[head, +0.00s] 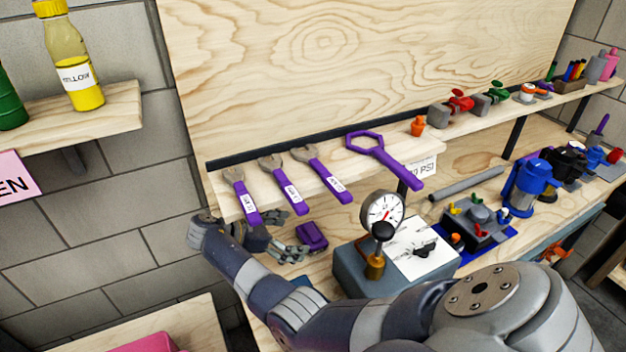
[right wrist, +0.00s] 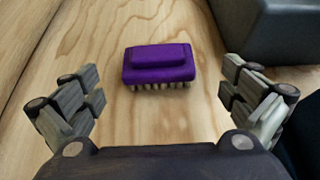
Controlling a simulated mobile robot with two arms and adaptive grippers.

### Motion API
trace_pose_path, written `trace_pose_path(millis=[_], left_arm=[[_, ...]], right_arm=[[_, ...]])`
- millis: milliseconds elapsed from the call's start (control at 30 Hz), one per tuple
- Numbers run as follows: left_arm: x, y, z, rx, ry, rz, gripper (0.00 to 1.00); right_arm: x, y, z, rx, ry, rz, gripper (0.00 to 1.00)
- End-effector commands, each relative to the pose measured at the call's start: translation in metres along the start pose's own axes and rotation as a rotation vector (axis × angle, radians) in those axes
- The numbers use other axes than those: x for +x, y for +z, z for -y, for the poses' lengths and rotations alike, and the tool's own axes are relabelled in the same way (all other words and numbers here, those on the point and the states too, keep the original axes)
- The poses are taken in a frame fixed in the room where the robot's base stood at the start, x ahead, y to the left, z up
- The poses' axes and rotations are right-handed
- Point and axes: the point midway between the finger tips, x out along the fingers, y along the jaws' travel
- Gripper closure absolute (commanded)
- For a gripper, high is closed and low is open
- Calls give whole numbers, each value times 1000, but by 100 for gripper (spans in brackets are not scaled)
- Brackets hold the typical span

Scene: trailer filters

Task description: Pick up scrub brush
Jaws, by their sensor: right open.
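The purple scrub brush (head: 312,236) lies on the wooden bench, below the shelf with the wrenches. In the right wrist view the scrub brush (right wrist: 158,65) lies with its pale bristles toward the gripper, centred ahead of the fingers. My right gripper (head: 287,243) is just left of the brush in the head view. In the right wrist view my right gripper (right wrist: 165,95) is open, with its fingers spread wide on either side and nothing between them; the brush is beyond the fingertips, apart from them. My left gripper is not in view.
A grey box with a pressure gauge (head: 382,212) stands right of the brush; a grey block (right wrist: 270,28) shows at upper right in the wrist view. The shelf (head: 222,206) with several purple wrenches overhangs behind. Bare wood surrounds the brush.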

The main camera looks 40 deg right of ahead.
Motion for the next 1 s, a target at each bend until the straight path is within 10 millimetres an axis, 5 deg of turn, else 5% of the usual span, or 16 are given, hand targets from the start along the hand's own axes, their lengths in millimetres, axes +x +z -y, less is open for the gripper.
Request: trace_pose_path(millis=[500,767,1000], left_arm=[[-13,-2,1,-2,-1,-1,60],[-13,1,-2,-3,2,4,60],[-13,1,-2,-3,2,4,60]], right_arm=[[58,7,0,-2,-1,0,0],[62,6,-1,0,1,-2,0],[62,6,-1,-1,1,-2,48]])
